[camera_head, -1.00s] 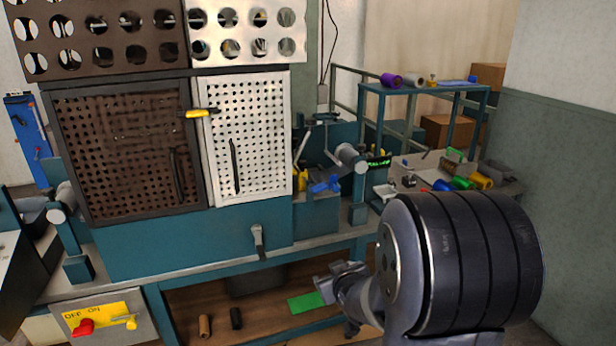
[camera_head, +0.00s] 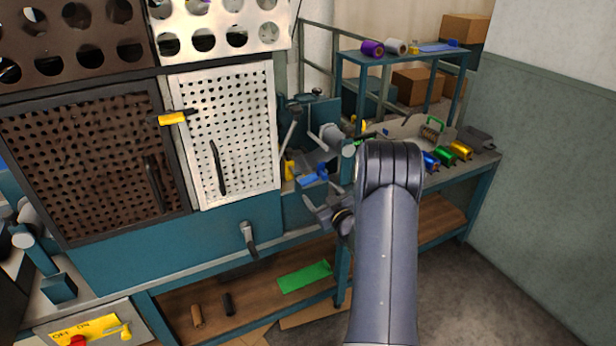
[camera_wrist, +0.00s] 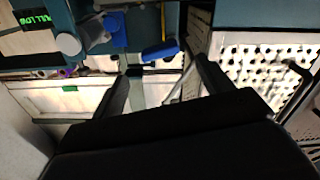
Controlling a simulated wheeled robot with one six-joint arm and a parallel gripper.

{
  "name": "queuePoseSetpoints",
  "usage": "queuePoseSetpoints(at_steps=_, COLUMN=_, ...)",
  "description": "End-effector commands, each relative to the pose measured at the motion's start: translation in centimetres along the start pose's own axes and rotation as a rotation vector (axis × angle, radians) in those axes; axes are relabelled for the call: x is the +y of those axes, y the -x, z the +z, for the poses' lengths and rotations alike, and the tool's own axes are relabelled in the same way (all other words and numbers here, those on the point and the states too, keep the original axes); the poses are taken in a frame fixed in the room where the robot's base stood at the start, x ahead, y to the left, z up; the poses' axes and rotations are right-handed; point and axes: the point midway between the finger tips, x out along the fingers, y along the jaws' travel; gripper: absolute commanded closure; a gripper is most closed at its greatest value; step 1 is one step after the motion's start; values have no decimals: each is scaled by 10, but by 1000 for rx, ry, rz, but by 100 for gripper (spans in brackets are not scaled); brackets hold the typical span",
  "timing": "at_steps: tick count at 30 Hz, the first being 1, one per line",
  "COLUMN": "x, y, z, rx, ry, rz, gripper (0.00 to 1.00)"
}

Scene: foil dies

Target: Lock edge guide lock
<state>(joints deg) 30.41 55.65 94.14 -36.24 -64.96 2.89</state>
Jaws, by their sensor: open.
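A blue lever-like part (camera_head: 312,178), which may be the edge guide lock, sits on the machine right of the white perforated guard. Blue parts also show in the wrist view, one upright (camera_wrist: 115,28) and one lying slanted (camera_wrist: 160,50) beyond my fingers. I cannot tell for sure which is the lock or whether it is locked. My gripper (camera_head: 322,210) is open and empty, below and slightly right of the blue part in the head view, apart from it. In the wrist view its two dark fingers (camera_wrist: 165,68) are spread with nothing between them.
The white perforated guard (camera_head: 225,135) and brown guard (camera_head: 85,160) stand left, with a grey handle (camera_head: 249,240) below. A bench with coloured rolls (camera_head: 444,155) stands right. The floor at lower right is clear.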

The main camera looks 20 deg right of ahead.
Motion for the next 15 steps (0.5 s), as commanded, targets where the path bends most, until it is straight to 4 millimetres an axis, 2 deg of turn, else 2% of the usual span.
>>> queuePoseSetpoints(at_steps=3, x=0, y=-23, z=-2, rx=0, ry=0, rz=-2, gripper=25)
queuePoseSetpoints(at_steps=9, x=-1, y=-55, z=-2, rx=-1, ry=-1, rz=-2, gripper=25)
queuePoseSetpoints(at_steps=15, x=0, y=-75, z=-1, rx=-1, ry=0, rz=0, gripper=25)
